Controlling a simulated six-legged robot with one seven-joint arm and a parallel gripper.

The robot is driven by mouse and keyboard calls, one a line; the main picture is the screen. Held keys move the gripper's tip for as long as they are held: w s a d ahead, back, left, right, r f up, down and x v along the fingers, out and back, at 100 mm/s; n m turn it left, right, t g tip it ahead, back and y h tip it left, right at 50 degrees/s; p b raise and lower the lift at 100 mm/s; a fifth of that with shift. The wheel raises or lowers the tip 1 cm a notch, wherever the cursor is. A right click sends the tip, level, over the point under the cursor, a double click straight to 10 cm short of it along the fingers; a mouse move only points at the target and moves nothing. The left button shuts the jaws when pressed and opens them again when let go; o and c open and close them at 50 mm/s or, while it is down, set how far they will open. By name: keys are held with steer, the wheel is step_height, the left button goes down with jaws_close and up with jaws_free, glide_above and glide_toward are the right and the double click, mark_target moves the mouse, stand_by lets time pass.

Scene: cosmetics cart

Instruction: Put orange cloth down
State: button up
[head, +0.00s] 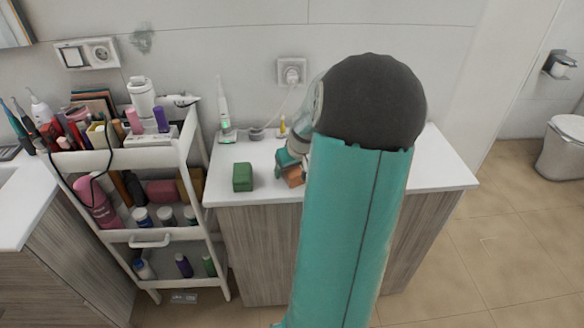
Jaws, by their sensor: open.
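The orange cloth (293,177) shows as a small orange block on the white counter, just left of my arm. My gripper (287,166) is at the counter, close above the orange cloth, and it is open. My large teal arm hides part of the gripper and the right side of the cloth. I cannot tell whether the fingers still touch the cloth.
A green block (243,177) sits on the white counter (437,172) left of the cloth. An electric toothbrush (225,115) stands at the back by the wall socket (291,72). A loaded white cart (150,235) stands left of the counter. The counter's right end looks clear.

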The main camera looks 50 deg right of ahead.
steer(key=v, duration=1.2)
steer(key=w+a+r+n, duration=0.2)
steer(key=w+a+r, duration=0.1)
steer(key=a, duration=0.8)
steer(key=w+a+r+n, duration=0.2)
steer(key=a+r, duration=0.1)
steer(key=a, duration=0.8)
steer(key=s+a+y, duration=0.1)
steer(key=s+a, duration=0.3)
steer(key=a, duration=0.4)
steer(key=s+a+n+t+y, duration=0.1)
steer(key=s+a, duration=0.3)
steer(key=a, duration=0.5)
steer(key=shift+s+a+t, duration=0.2)
steer(key=shift+t, duration=0.1)
